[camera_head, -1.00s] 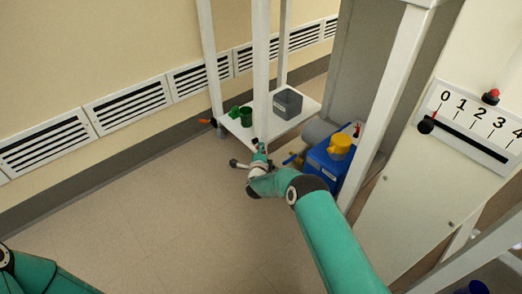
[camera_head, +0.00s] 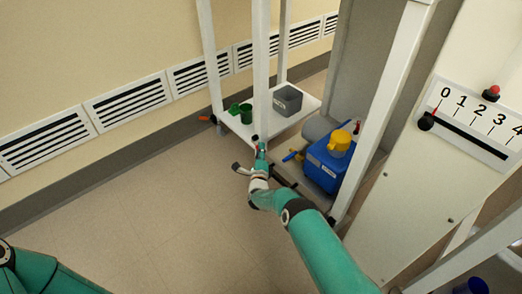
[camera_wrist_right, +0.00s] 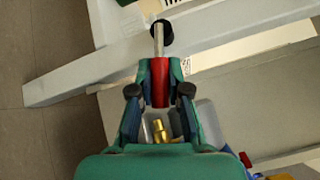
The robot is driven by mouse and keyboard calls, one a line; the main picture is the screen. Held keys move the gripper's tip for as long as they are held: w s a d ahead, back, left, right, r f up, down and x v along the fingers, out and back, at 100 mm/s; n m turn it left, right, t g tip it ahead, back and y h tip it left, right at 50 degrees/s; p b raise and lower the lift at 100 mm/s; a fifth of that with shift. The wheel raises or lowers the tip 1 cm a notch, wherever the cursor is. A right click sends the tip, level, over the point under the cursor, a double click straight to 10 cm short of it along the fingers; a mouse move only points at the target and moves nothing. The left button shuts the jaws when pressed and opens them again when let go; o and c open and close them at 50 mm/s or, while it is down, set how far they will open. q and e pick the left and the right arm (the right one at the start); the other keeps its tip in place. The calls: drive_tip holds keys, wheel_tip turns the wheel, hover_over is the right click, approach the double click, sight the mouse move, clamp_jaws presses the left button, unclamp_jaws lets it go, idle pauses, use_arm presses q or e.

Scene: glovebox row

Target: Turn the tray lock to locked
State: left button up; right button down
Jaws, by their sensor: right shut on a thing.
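My right gripper (camera_head: 262,150) is beside the white post at the near corner of the low shelf. In the right wrist view its fingers (camera_wrist_right: 160,88) are shut on a red grip (camera_wrist_right: 160,76). A thin metal rod (camera_wrist_right: 158,42) runs from this grip to a black round hub (camera_wrist_right: 161,29) at the white frame. This looks like the tray lock's lever. The hub also shows as a small dark spot (camera_head: 255,138) in the head view. No lock marking is readable. Only part of my left arm shows at the lower left; its gripper is out of view.
The white shelf (camera_head: 300,118) carries a grey bin (camera_head: 287,100) and green cups (camera_head: 245,114). A blue box with a yellow top (camera_head: 328,160) stands right of my gripper. A panel with a 0-to-4 scale (camera_head: 470,137) is at the right. The floor (camera_head: 150,220) at left is clear.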

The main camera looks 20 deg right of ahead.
drive_tip(key=c, duration=1.1)
unclamp_jaws()
drive_tip(key=shift+s, duration=0.1)
drive_tip(key=v, duration=1.2)
